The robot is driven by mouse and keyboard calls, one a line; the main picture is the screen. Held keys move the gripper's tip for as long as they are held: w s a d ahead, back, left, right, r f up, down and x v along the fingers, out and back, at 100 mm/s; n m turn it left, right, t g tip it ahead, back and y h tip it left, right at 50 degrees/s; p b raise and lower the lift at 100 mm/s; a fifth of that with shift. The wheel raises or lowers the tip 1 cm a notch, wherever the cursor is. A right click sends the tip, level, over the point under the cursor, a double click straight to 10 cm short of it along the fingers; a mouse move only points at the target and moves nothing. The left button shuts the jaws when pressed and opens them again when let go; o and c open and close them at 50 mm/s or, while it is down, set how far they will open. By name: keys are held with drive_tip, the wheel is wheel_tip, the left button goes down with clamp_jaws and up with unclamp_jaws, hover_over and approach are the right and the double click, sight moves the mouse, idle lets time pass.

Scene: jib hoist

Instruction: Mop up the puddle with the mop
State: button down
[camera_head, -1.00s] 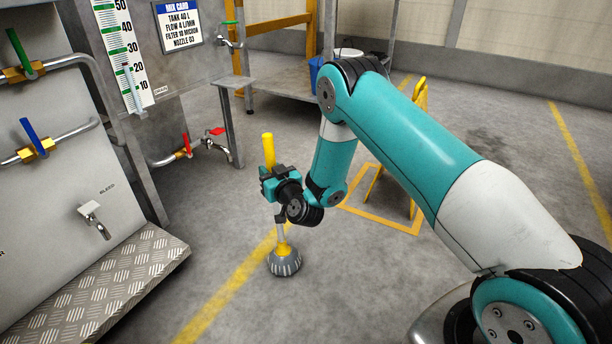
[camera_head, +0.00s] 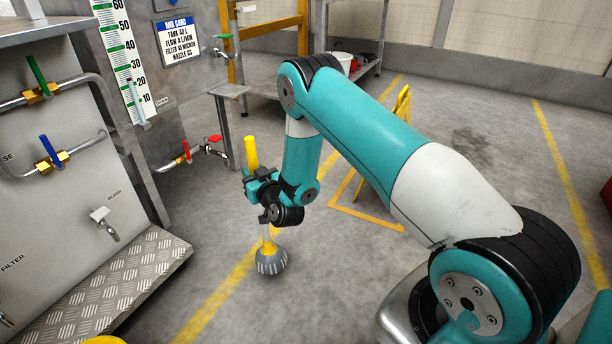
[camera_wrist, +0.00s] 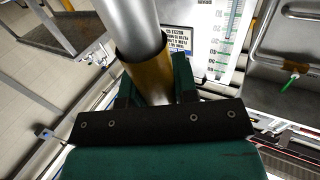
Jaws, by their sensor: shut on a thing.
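The mop has a yellow-topped handle (camera_head: 251,152), a grey shaft and a round grey head (camera_head: 271,262) with a yellow collar. It hangs nearly upright, leaning slightly, over the yellow floor line; I cannot tell whether its head touches the floor. My gripper (camera_head: 258,188) is shut on the handle below the yellow top. In the wrist view the grey tube and its yellow-brown sleeve (camera_wrist: 150,72) run between my jaws (camera_wrist: 157,90). A dark patch (camera_head: 472,142) lies on the floor at the right; I cannot tell whether it is the puddle or a stain.
A panel with taps (camera_head: 50,160) and a tread-plate step (camera_head: 115,275) stand at left. A yellow folding stand (camera_head: 403,108) is behind my arm, near a yellow floor outline (camera_head: 365,222). A shelf (camera_head: 280,85) is at the back. Grey floor is open at right.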

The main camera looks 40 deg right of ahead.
sight(251, 163)
drive_tip(key=shift+r+p, duration=1.1)
drive_tip(key=shift+r, duration=0.55)
